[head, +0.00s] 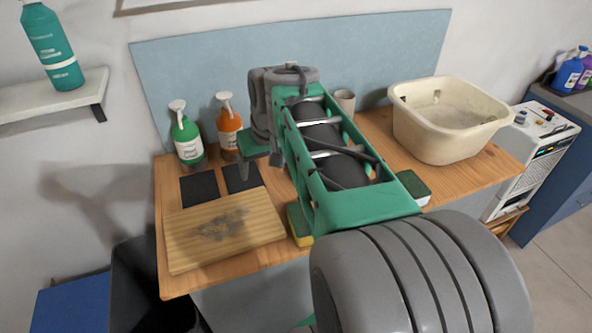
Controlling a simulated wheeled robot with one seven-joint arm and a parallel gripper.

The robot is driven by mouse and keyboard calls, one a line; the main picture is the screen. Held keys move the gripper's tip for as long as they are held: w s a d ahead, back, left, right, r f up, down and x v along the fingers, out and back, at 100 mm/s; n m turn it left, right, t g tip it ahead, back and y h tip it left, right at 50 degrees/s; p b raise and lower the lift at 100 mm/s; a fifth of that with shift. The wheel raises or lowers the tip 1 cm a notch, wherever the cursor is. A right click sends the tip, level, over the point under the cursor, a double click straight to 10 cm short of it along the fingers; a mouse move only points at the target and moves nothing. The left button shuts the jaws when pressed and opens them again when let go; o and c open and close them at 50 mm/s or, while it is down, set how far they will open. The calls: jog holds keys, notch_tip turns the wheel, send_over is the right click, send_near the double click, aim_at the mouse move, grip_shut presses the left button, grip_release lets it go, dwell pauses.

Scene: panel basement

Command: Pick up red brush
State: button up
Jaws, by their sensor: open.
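I cannot make out a red brush in the head view; my green and grey arm covers the middle of the wooden table (480,180). My gripper (258,168) hangs over the table, right of the dark pads and behind the cutting board. It is open, and I see nothing between its fingers. A tiny red item (547,112) lies on the white cabinet at the right, too small to identify.
A stained cutting board (185,240), green spray bottle (187,140), orange spray bottle (229,128), cup (345,101), cream basin (445,145) and yellow sponge (299,226) crowd the table. A dark bin (140,285) stands at lower left. A blue panel (200,75) backs the table.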

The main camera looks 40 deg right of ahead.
jog(key=shift+m+h, duration=0.3)
jog(key=shift+m, duration=0.3)
jog(key=d, duration=0.3)
jog(key=w+d+b, duration=0.1)
jog(key=d, duration=0.3)
jog(key=w+d, duration=0.1)
jog(key=d, duration=0.3)
jog(key=shift+w+d+f+b, duration=0.1)
jog(key=shift+d+f+b, duration=0.15)
jog(key=shift+b, duration=0.1)
jog(key=shift+w+d+f, duration=0.15)
jog(key=shift+d, duration=0.05)
jog(key=x, duration=0.6)
jog(key=shift+w+d+f, duration=0.1)
jog(key=shift+w+f, duration=0.2)
jog(key=shift+w, duration=0.05)
grip_shut()
jog(key=shift+r, duration=0.15)
